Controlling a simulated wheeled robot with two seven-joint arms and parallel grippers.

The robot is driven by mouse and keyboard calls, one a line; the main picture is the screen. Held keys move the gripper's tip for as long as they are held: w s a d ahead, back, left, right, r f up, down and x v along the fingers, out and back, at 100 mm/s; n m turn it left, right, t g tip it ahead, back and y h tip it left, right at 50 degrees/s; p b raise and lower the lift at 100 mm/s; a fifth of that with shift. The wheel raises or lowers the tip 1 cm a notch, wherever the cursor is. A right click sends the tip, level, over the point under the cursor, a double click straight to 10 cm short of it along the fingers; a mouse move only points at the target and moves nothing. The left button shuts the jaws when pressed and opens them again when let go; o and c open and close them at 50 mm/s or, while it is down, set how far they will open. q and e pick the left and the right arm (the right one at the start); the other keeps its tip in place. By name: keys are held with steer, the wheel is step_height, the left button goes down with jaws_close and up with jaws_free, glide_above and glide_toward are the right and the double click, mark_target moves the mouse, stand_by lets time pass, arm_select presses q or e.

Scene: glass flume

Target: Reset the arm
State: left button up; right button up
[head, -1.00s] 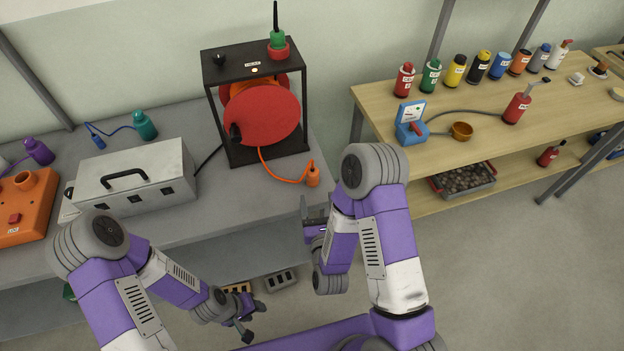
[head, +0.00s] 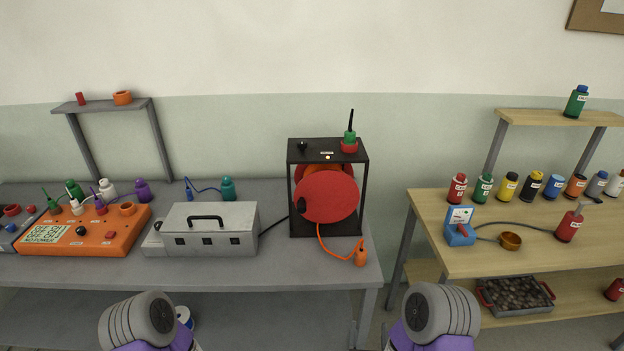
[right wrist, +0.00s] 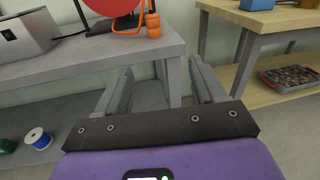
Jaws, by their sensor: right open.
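In the right wrist view my right gripper (right wrist: 161,68) is open and empty. Its two grey fingers stand well apart, in front of the grey bench, with nothing between them. In the head view my left and right arms show only as rounded grey and purple links at the bottom edge. Both grippers are out of the head view. My left gripper does not show in any current view.
A grey bench (head: 300,268) holds an orange panel (head: 90,232), a silver box (head: 212,243) and a black frame with a red disc (head: 327,197). A wooden bench (head: 470,262) with several bottles stands right. Between the benches is a gap. A blue spool (right wrist: 38,138) is low left.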

step_height(320, 180, down, 14)
steer(key=s+a+n+g+y, duration=0.25)
steer(key=n+g, duration=0.55)
steer(key=n, duration=0.8)
steer(key=s+a+f+n+g+y, duration=0.1)
steer(key=s+f+n+g+y, duration=0.1)
steer(key=s+n, duration=0.5)
steer(key=s+a+f+n+g+y, duration=0.1)
steer(key=s+f+n+g, duration=0.3)
steer(key=n, duration=0.7)
steer(key=s+g+y, duration=0.1)
steer(key=s+g, duration=0.1)
steer(key=shift+s+f+g, duration=0.35)
steer(key=shift+f+g, duration=0.05)
